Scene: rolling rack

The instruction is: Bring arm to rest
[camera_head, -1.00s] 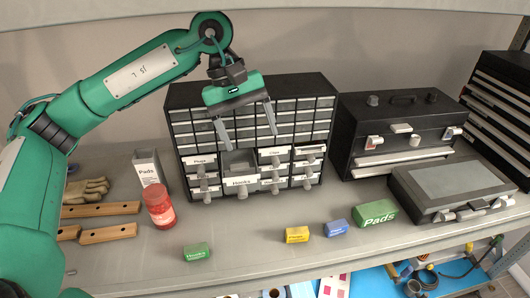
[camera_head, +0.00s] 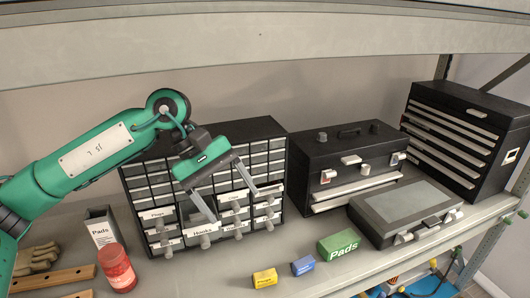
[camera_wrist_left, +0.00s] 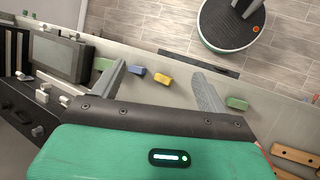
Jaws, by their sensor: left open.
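My left arm comes in from the left in the head view. Its green gripper (camera_head: 231,203) is open with two grey fingers spread, and nothing shows between them. It hangs in front of the black drawer cabinet (camera_head: 265,131), whose lower drawers carry labels such as Plugs and Hooks. In the left wrist view the gripper (camera_wrist_left: 168,82) also shows open, with a yellow box (camera_wrist_left: 162,79) and a blue box (camera_wrist_left: 136,71) on the shelf beyond its fingertips. My right gripper is in neither view.
The shelf also holds a green Pads box (camera_head: 339,244), a yellow box (camera_head: 264,278), a blue box (camera_head: 303,265), a red jar (camera_head: 117,268), a grey Pads bin (camera_head: 101,228), a black toolbox (camera_head: 345,160) and a flat grey case (camera_head: 405,209). A shelf beam (camera_head: 260,50) crosses above.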

